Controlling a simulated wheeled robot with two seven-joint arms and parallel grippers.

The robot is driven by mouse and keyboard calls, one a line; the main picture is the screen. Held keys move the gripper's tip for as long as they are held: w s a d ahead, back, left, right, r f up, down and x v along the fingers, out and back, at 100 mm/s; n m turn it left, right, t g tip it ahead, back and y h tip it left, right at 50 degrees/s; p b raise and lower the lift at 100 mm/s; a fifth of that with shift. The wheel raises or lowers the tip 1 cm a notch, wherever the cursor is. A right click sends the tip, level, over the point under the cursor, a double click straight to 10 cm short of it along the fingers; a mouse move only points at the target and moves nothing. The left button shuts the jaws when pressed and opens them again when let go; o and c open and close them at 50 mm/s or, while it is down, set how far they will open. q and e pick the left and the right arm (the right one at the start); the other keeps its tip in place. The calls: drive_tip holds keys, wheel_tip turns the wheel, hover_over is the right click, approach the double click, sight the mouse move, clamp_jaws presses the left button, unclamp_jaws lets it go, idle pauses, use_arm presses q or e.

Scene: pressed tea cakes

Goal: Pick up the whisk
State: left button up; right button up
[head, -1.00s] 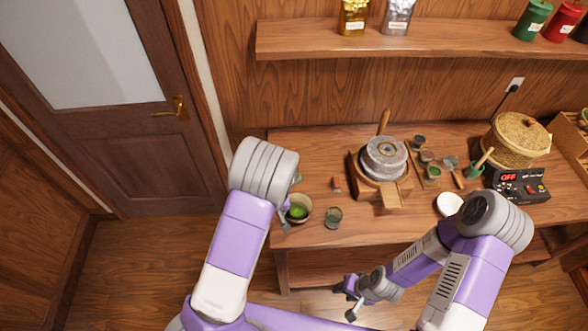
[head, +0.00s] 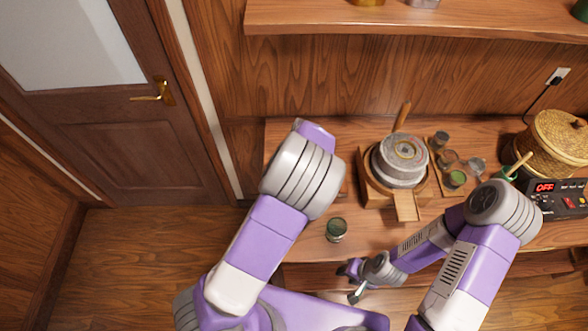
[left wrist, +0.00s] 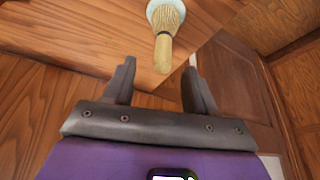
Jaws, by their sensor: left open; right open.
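The bamboo whisk (left wrist: 165,24) shows at the top of the left wrist view, with its pale tines on a light round stand (left wrist: 152,8) and its handle pointing toward my left gripper (left wrist: 159,65). That gripper is open and empty; the handle end lies in line with the gap between its fingers, seemingly a little beyond the tips. In the head view, the whisk and my left gripper are hidden behind my left arm. My right gripper (head: 352,284) is open and empty, low in front of the table's front edge.
A small jar with green content (head: 337,230) stands near the table's front edge (head: 300,253). A stone mill (head: 399,160) on a wooden base stands right of my left arm. Small cups, a woven steamer (head: 557,143) and a control box (head: 552,199) are farther right.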

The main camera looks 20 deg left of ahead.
use_arm(q)
drive_tip(key=shift+a+f, duration=0.25)
drive_tip(key=shift+f, duration=0.55)
drive_tip(key=x, duration=0.5)
drive_tip(key=shift+w+f, duration=0.1)
drive_tip(key=shift+f, duration=0.05)
drive_tip(key=shift+c, duration=0.2)
clamp_jaws()
